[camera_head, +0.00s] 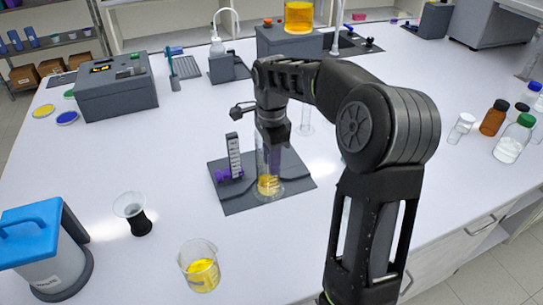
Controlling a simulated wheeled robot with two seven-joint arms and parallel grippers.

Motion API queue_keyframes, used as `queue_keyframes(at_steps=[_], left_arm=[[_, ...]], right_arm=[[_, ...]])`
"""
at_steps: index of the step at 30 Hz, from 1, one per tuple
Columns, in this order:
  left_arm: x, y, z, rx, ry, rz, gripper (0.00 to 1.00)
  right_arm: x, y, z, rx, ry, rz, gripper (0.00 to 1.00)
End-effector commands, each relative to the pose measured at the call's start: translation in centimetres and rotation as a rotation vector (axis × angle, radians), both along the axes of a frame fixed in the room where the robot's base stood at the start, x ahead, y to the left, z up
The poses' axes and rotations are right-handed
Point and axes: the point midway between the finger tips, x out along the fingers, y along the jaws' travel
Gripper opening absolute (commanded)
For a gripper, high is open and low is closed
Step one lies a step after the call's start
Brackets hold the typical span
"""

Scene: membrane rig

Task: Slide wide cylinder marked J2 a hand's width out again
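A clear, wide glass cylinder (268,184) with yellow liquid at its bottom stands upright on a dark grey mat (243,204). No J2 mark can be read on it. My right gripper (272,140) points down at the cylinder's upper part, overlapping it in the picture. Its fingers are dark and blend together, so I cannot tell whether they grip the glass. A white scale strip (234,156) with a purple clamp (228,175) stands at the mat's left. My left gripper is not in view.
A beaker of yellow liquid (199,266), a black-based glass funnel (133,212) and a blue-topped device (40,245) stand at the front left. A slim glass cylinder (306,118) is behind the mat. Bottles (515,139) stand far right.

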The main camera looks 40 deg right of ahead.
Motion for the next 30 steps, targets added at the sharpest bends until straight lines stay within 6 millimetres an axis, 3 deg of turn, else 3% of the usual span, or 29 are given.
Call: queue_keyframes(at_steps=[2,13,30], left_arm=[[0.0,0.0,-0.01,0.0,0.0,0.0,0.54],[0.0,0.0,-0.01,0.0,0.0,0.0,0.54],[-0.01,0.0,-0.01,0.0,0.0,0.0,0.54]], right_arm=[[0.0,0.0,0.01,0.0,0.0,0.0,0.3],[0.0,0.01,0.03,0.0,0.0,0.0,0.01],[-0.07,0.08,-0.05,0.002,0.004,0.001,0.0]])
